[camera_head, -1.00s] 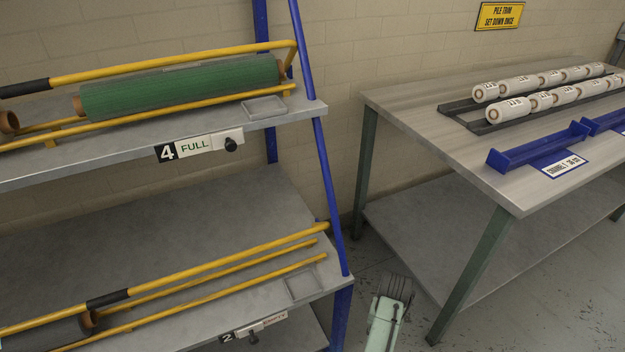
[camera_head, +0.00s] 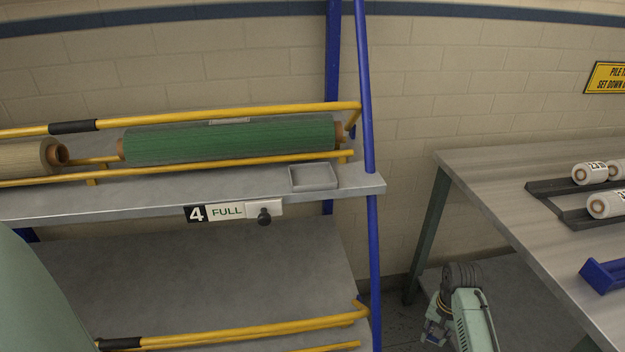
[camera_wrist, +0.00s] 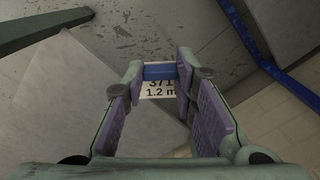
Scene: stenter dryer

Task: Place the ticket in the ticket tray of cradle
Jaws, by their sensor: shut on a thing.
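My gripper (camera_wrist: 160,74) is shut on the ticket (camera_wrist: 159,91) in the wrist view. The ticket is a white card with a blue edge strip between the fingertips, printed "371" and "1.2 m". In the head view my gripper (camera_head: 435,327) hangs low between the shelf rack and the table; the ticket cannot be made out there. A small shallow grey ticket tray (camera_head: 314,187) sits at the right end of the upper shelf, in front of the yellow cradle (camera_head: 230,110) holding a green roll (camera_head: 230,143). My gripper is below and to the right of this tray.
A "4 FULL" plate (camera_head: 226,212) with a black knob is on the upper shelf's edge. A blue rack post (camera_head: 367,120) stands right of the tray. A lower yellow cradle (camera_head: 240,329) is partly visible. A table (camera_head: 510,200) with white rolls stands at right.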

